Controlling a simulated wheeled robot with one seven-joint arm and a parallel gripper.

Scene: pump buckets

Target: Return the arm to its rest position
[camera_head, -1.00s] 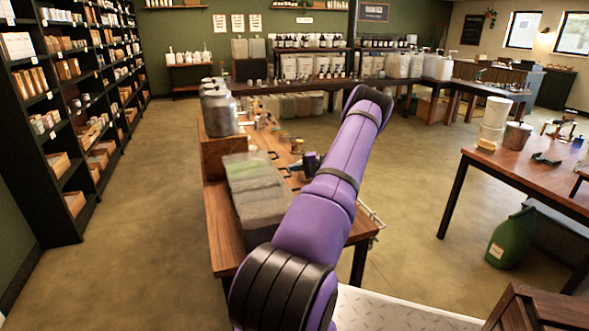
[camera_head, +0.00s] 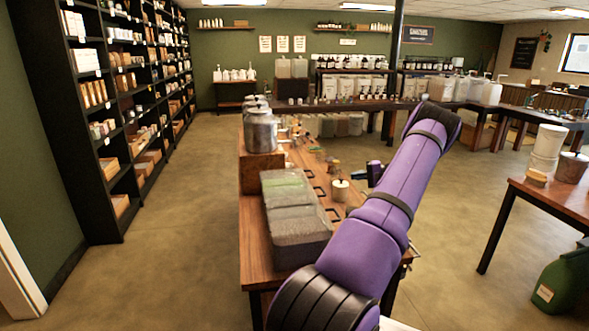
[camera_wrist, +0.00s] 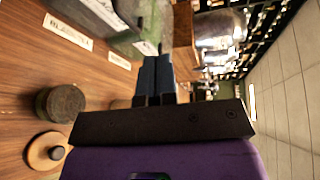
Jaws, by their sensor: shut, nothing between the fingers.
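My purple arm reaches forward from the bottom of the head view, over the right side of the wooden table (camera_head: 258,262). My gripper (camera_wrist: 156,68) shows in the wrist view with its two dark fingers together and nothing between them. In the head view the arm mostly hides the gripper; only a small dark part shows left of the forearm. In the wrist view the gripper is near a labelled bin, and I cannot tell the exact gap.
Lidded bins (camera_head: 290,215) and metal canisters (camera_head: 260,130) stand on the table. A small lidded jar (camera_head: 340,190) sits near the arm. A tall black shelf (camera_head: 85,130) stands at left. A second table (camera_head: 540,197) with white buckets (camera_head: 547,148) is at right.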

